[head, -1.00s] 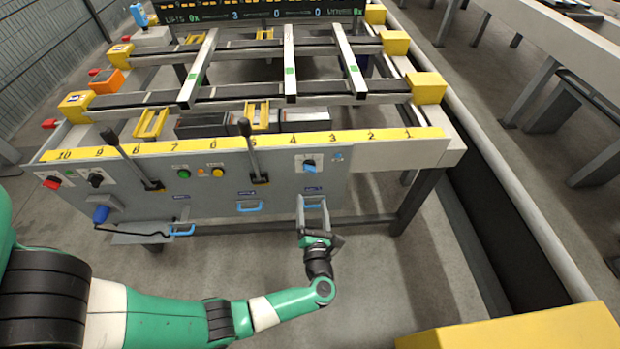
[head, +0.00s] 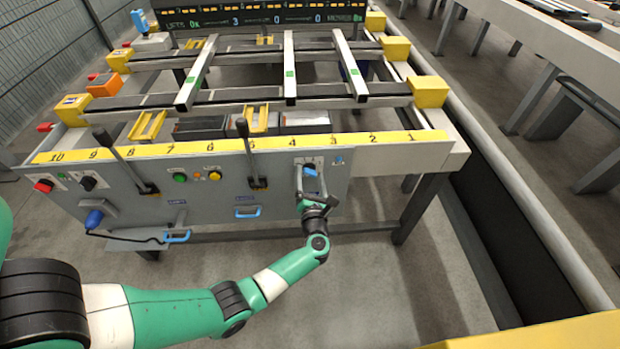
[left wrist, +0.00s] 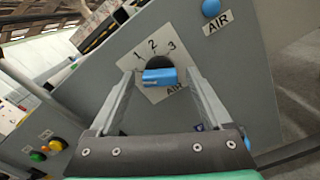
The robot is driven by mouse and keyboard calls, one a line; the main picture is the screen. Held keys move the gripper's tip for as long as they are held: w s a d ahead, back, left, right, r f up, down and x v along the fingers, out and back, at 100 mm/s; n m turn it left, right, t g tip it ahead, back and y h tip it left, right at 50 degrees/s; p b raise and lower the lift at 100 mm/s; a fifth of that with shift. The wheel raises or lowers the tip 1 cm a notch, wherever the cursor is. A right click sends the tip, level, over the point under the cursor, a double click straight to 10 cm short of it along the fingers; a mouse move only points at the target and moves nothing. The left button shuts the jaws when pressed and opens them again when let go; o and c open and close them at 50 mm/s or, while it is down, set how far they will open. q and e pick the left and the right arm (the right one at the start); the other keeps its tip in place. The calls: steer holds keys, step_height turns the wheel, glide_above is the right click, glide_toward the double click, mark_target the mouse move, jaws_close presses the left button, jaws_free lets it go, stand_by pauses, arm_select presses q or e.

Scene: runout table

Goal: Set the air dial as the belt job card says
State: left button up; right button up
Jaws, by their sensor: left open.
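The air dial is a blue knob (left wrist: 160,78) on a white plate marked 1, 2, 3 and AIR, and it also shows in the head view (head: 309,171) at the panel's right end. My left gripper (left wrist: 159,80) is open, with one finger on each side of the knob in the left wrist view. I cannot tell whether the fingers touch it. In the head view my left gripper (head: 311,182) is in front of the dial and partly covers it. The job card cannot be made out. My right gripper is not in view.
A round blue button (left wrist: 211,8) with an AIR label is near the dial. Two black levers (head: 247,152) stand up from the grey panel (head: 220,197). Green and yellow buttons (head: 215,175) are left of the dial. A blue handle (head: 247,212) sits lower on the panel.

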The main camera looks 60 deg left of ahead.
arm_select(q)
jaws_close()
steer(key=shift+r+m+p, duration=0.1)
steer(key=shift+m+p, duration=0.2)
steer(key=shift+m, duration=0.1)
steer(key=m+p, duration=0.1)
steer(key=m, duration=0.1)
steer(key=shift+m, duration=0.4)
steer(key=m+p, duration=0.2)
steer(key=m, duration=0.1)
steer(key=shift+m, duration=0.3)
steer(key=m+p, duration=0.1)
steer(key=m, duration=0.3)
steer(key=shift+m, duration=0.3)
steer(key=shift+m+p, duration=0.65)
steer(key=shift+m, duration=1.25)
